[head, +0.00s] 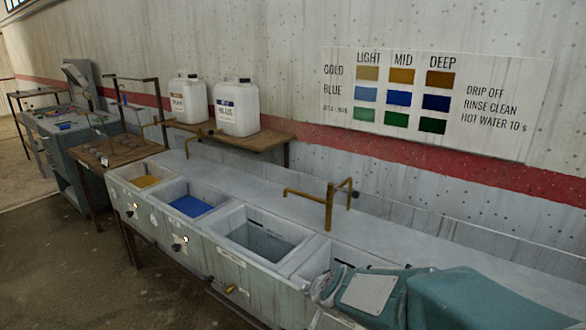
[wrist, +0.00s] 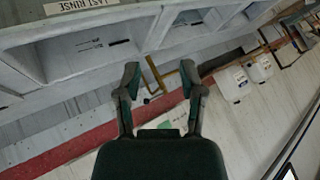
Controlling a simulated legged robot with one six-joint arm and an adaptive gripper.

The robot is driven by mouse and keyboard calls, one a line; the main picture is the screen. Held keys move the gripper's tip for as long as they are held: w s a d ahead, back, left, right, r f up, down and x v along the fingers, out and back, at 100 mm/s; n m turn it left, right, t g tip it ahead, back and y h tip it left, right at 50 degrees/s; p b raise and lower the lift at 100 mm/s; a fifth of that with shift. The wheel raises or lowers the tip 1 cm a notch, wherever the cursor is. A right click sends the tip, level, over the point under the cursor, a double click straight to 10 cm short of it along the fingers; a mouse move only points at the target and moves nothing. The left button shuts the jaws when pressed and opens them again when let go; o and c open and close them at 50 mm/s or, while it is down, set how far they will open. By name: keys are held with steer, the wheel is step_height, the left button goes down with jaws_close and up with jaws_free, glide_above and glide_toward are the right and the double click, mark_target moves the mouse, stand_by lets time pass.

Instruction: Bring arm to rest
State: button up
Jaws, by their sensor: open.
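My gripper (wrist: 160,82) shows in the wrist view with its two fingers spread apart and nothing between them. It is above the row of sinks, with the brass tap (wrist: 160,78) seen beyond the fingertips. In the head view my teal arm (head: 465,298) reaches in from the lower right, over the right end of the sink counter.
The sink counter (head: 385,240) runs along the wall, with a yellow basin (head: 146,181), a blue basin (head: 190,206) and a clear basin (head: 262,242). A brass tap (head: 328,205) stands up behind them. Two white jugs (head: 237,108) sit on a wooden shelf (head: 270,138). The floor (head: 90,270) in front is open.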

steer(key=s+d+r+n+g+h, duration=0.1)
steer(key=s+d+r, duration=0.1)
steer(key=s, duration=0.6)
steer(key=s+d+r+n+g, duration=0.1)
steer(key=s+d+r, duration=0.2)
steer(key=s+d, duration=0.2)
steer(key=s+d+r+n+h, duration=0.1)
steer(key=s+d+r+n, duration=0.1)
steer(key=s, duration=0.8)
steer(key=shift+s+d+r+g+h, duration=0.35)
steer(key=shift+d+r, duration=0.35)
steer(key=shift+d, duration=0.25)
steer(key=shift+w, duration=0.1)
stand_by(4.6)
